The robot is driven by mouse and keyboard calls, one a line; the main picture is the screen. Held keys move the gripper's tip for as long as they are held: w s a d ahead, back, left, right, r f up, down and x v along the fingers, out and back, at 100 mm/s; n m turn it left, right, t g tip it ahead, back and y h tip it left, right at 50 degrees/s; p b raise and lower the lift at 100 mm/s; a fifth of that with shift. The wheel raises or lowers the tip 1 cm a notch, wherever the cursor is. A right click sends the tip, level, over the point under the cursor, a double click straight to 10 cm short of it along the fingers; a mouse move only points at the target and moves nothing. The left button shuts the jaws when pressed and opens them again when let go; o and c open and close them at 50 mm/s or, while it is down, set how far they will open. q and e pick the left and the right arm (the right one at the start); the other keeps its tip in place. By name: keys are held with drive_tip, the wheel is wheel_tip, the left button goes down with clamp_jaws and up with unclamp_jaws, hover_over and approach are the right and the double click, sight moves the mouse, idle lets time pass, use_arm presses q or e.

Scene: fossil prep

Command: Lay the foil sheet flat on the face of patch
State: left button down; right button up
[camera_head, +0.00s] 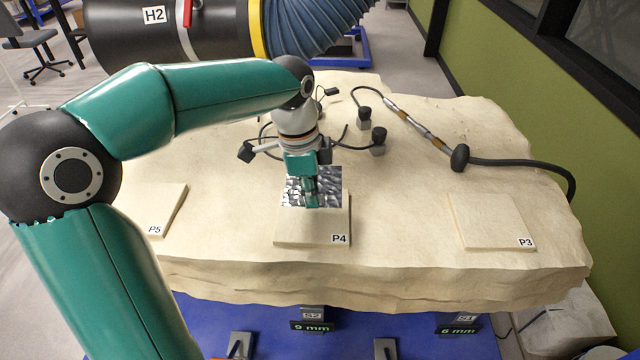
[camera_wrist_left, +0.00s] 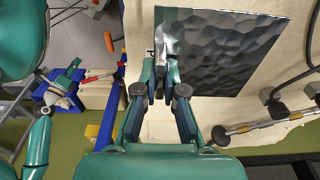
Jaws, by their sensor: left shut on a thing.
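The foil sheet (camera_head: 331,181) is a silvery, crumpled-looking square in the head view. It also shows in the wrist view as a dark, faceted sheet (camera_wrist_left: 225,48). My left gripper (camera_head: 311,203) is shut on the sheet near one edge, with the arm reaching down from above. The sheet overlaps the far part of patch P4 (camera_head: 300,232), a pale square slab on the rock. I cannot tell whether the sheet touches the patch. In the wrist view the left fingertips (camera_wrist_left: 163,80) meet at the sheet's edge.
Patch P5 (camera_head: 165,203) lies to the left and patch P3 (camera_head: 490,222) to the right on the pale rock block (camera_head: 400,272). A corded tool (camera_head: 420,130) lies at the back right. A black duct marked H2 (camera_head: 190,30) stands behind the rock.

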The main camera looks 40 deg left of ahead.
sight(313, 233)
use_arm(q)
drive_tip(key=shift+w+f, duration=0.1)
drive_tip(key=shift+f, duration=0.25)
wheel_tip(313, 233, down, 2)
drive_tip(key=shift+b, duration=1.05)
drive_tip(key=shift+f+b, duration=0.75)
drive_tip(key=shift+f, duration=0.15)
drive_tip(key=shift+f+b, duration=1.6)
drive_tip(key=shift+f, duration=0.4)
drive_tip(key=shift+s+f, duration=0.1)
drive_tip(key=shift+s, duration=0.1)
drive_tip(key=c, duration=1.2)
unclamp_jaws()
